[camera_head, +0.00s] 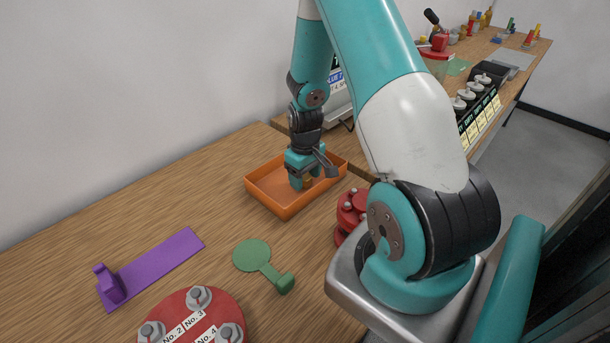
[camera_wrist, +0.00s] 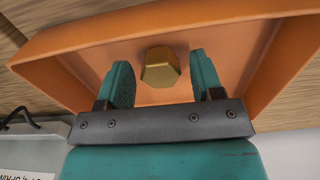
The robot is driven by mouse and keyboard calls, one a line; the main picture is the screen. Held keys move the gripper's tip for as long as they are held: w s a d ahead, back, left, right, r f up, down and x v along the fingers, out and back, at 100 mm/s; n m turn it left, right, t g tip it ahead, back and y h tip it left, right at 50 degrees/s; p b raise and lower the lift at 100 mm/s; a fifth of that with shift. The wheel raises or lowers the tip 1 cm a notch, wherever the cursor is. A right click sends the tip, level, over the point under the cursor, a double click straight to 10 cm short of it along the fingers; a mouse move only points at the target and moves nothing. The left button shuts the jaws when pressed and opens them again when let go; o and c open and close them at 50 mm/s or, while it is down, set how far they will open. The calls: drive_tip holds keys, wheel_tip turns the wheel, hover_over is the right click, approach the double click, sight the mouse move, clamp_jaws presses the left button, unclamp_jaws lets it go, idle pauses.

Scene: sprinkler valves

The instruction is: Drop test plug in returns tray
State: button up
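The orange tray (camera_head: 267,194) stands on the wooden bench, and its inside fills much of the wrist view (camera_wrist: 215,38). My gripper (camera_head: 306,182) is down over the tray, pointing into it. In the wrist view the two teal fingers (camera_wrist: 162,80) are spread apart. The brass test plug (camera_wrist: 160,68) is seen between and just beyond the fingertips, with gaps on both sides. It shows as a small gold patch under my gripper in the head view (camera_head: 308,180). I cannot tell whether the plug rests on the tray floor.
A red disc with numbered bolts (camera_head: 194,318), a green paddle-shaped piece (camera_head: 254,256) and a purple holder (camera_head: 155,265) lie on the bench. Red valve parts (camera_head: 350,209) stand right of the tray. A wall runs behind. Bare wood lies left of the tray.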

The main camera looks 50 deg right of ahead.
sight(305, 177)
wheel_tip(305, 177, up, 12)
drive_tip(key=b, duration=0.1)
drive_tip(key=a+r+n+t+y, duration=0.1)
drive_tip(key=a+r, duration=0.2)
drive_tip(key=a, duration=0.4)
drive_tip(key=a+r+n, duration=0.1)
drive_tip(key=a+r, duration=0.3)
drive_tip(key=a, duration=0.3)
drive_tip(key=s+a+r+n+y, duration=0.1)
drive_tip(key=s+a+r+n, duration=0.1)
drive_tip(key=s+a, duration=0.6)
drive_tip(key=s+a+r+n+g+y, duration=0.1)
drive_tip(key=s+a+r, duration=0.4)
drive_tip(key=a, duration=0.5)
drive_tip(key=s+n+y, duration=0.1)
drive_tip(key=s+n, duration=0.1)
drive_tip(key=shift+s+a+n, duration=0.2)
drive_tip(key=shift+s+n, duration=0.1)
drive_tip(key=shift+s, duration=0.05)
